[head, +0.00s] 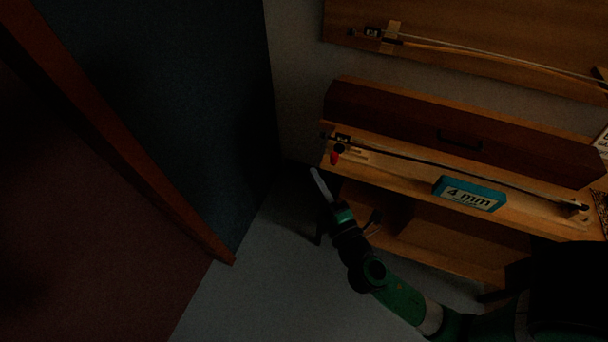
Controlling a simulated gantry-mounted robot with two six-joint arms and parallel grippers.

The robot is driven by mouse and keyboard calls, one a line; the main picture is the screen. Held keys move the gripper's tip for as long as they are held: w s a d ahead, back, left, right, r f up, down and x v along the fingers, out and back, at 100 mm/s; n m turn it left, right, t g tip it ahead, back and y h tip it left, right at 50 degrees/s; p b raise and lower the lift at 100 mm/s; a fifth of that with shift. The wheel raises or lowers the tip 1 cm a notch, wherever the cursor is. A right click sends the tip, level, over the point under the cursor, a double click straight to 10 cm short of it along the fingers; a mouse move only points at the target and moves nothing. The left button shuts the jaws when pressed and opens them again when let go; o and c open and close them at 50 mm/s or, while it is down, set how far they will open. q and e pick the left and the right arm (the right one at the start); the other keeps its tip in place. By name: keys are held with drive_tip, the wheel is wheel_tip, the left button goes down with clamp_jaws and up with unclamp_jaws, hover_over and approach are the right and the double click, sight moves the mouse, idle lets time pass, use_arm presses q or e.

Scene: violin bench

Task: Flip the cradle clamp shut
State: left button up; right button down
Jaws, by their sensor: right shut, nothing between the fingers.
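A bow (440,164) lies along the wooden bench (400,176), its frog end at the left and its other end at the right. Beside the frog is a small part with a red tip (335,157), which looks like the cradle clamp. The picture is too dark and the part too small to tell its position clearly. My right gripper (317,174) is shut and empty. In the picture it shows just below and left of the red tip, apart from it, by the bench's left end. My left gripper is out of view.
A teal block marked "4 mm" (469,194) sits at the bench's front edge. A long dark wooden case (440,126) stands behind the bow. Another bow (490,59) is on the board above. The floor (255,285) left of my arm is clear.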

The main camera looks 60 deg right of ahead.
sight(336, 153)
drive_tip(key=s+f+g, duration=0.1)
drive_tip(key=s+f, duration=0.3)
drive_tip(key=f, duration=0.1)
drive_tip(key=shift+d+f+n+y, duration=0.3)
drive_tip(key=shift+d+f, duration=0.05)
drive_tip(key=shift+d, duration=0.1)
drive_tip(key=w+d, duration=0.1)
drive_tip(key=d, duration=0.1)
drive_tip(key=w+d+p, duration=0.1)
drive_tip(key=w+d, duration=0.1)
drive_tip(key=d, duration=0.1)
drive_tip(key=w+d+p, duration=0.1)
drive_tip(key=d, duration=0.2)
drive_tip(key=shift+w+d, duration=0.15)
drive_tip(key=shift+w, duration=0.2)
